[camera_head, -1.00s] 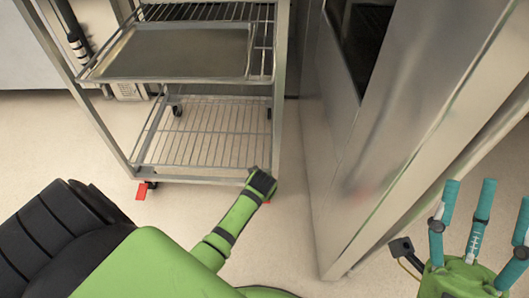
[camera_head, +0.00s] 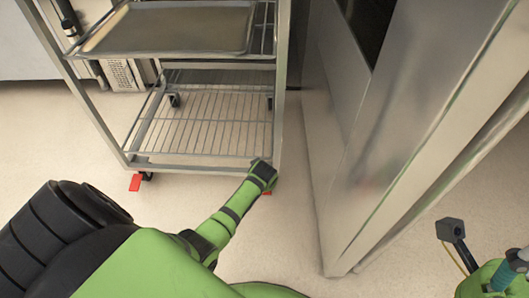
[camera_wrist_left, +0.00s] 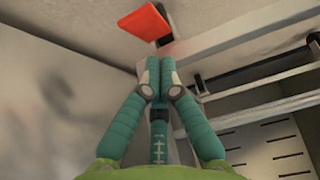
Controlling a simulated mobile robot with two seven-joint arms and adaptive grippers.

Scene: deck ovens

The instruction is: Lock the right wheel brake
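The wheeled rack (camera_head: 282,90) stands ahead of me, with red brake pedals at its near lower corners. The right pedal (camera_head: 267,192) shows only as a sliver behind the end of my left arm. The left pedal (camera_head: 136,182) is in plain view. In the left wrist view a red pedal (camera_wrist_left: 145,22) lies just beyond my left gripper (camera_wrist_left: 157,68). Its teal fingers are drawn together with nothing seen between them; I cannot tell whether they touch the pedal. In the head view that gripper is hidden. My right gripper (camera_head: 518,262) is mostly cut off at the lower right.
A steel oven side panel (camera_head: 350,180) stands close to the right of the rack, with a narrow strip of floor between. A flat tray (camera_head: 170,28) sits on an upper shelf. The floor (camera_head: 60,140) left of the rack is clear.

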